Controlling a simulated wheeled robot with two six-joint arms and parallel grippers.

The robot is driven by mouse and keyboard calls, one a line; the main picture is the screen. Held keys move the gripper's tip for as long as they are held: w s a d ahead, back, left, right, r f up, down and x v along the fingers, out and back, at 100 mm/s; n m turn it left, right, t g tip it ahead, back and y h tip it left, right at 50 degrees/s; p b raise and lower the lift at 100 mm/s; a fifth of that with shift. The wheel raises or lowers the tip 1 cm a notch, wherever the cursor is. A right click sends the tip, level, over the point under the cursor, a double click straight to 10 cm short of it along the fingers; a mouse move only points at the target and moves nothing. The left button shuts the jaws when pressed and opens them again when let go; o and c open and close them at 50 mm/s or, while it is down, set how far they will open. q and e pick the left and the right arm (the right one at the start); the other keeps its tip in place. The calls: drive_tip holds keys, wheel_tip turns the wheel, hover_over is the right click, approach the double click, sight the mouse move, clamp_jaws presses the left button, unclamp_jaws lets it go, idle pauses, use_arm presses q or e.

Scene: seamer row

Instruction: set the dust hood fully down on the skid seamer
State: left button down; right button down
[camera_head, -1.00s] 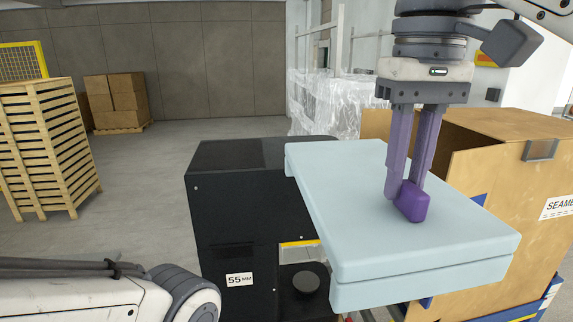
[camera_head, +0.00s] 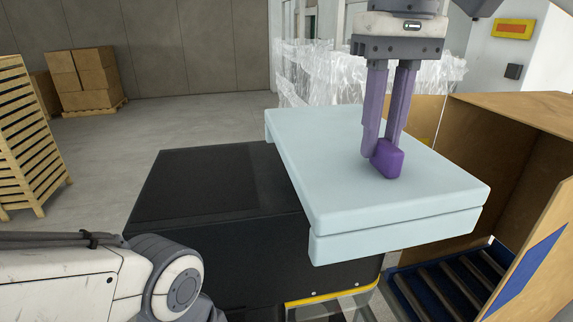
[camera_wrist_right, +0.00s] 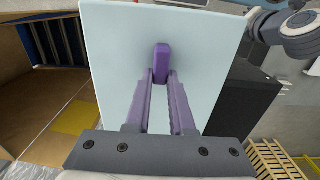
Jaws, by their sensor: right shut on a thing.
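The dust hood (camera_head: 325,150) is a pale blue slab with a turned-down rim and a purple knob (camera_head: 389,160) on top. My right gripper (camera_head: 381,148) is shut on the knob from above, and the hood looks about level. In the right wrist view the fingers meet at the knob, with the hood (camera_wrist_right: 205,60) spreading around it. A black machine (camera_head: 205,195), which looks like the skid seamer, stands below and left of the hood. The hood overlaps its right part in the picture and hides it; I cannot tell the gap. My left gripper is out of view.
An open brown case (camera_head: 500,150) with a roller bed (camera_head: 445,290) stands close on the right. Plastic-wrapped goods (camera_head: 330,70) are behind. Stacked pallets (camera_head: 25,140) and cartons (camera_head: 85,78) are at the left, with free floor between. My left forearm crosses the lower left.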

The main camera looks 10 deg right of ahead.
sight(355, 142)
drive_tip(key=w+f+b, duration=0.1)
drive_tip(key=w, duration=0.1)
drive_tip(key=w+f+b, duration=0.1)
drive_tip(key=w, duration=0.1)
drive_tip(key=w+f+b, duration=0.1)
drive_tip(key=w+f, duration=0.1)
drive_tip(key=shift+w+f, duration=0.1)
drive_tip(key=w, duration=0.1)
drive_tip(key=w+f+p, duration=0.1)
drive_tip(key=w, duration=0.1)
drive_tip(key=shift+w+f, duration=0.4)
drive_tip(key=shift+w+a+f+p, duration=0.1)
drive_tip(key=shift+w+f+p, duration=0.1)
drive_tip(key=shift+w+p, duration=0.1)
drive_tip(key=shift+f, duration=2.1)
drive_tip(key=shift+f, duration=0.1)
drive_tip(key=c, duration=0.8)
unclamp_jaws()
